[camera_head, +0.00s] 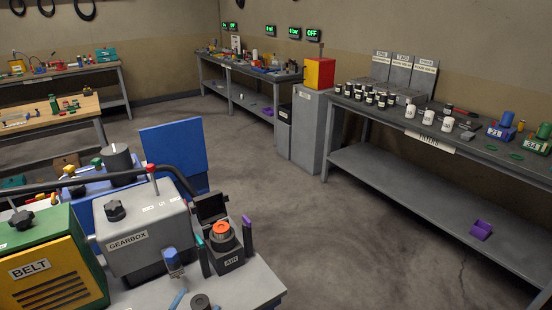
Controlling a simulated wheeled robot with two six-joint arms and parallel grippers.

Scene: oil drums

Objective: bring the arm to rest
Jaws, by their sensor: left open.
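My left arm comes in from the left as a dark bar above the machines. My left gripper (222,230) is at its end, over the near bench beside the gearbox. Its two dark fingers, one with teal and one with purple, stand apart, so it is open. An orange-topped dark box (232,262) shows between and below the fingers. Nothing appears held, though I cannot tell whether the gripper touches the box. My right gripper is not in view.
The grey gearbox (150,236) and green-yellow belt machine (45,262) crowd the near bench (255,290). A blue panel (175,155) stands behind. The right workbench (450,150) carries bottles and dark jars. The floor (345,245) between is clear.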

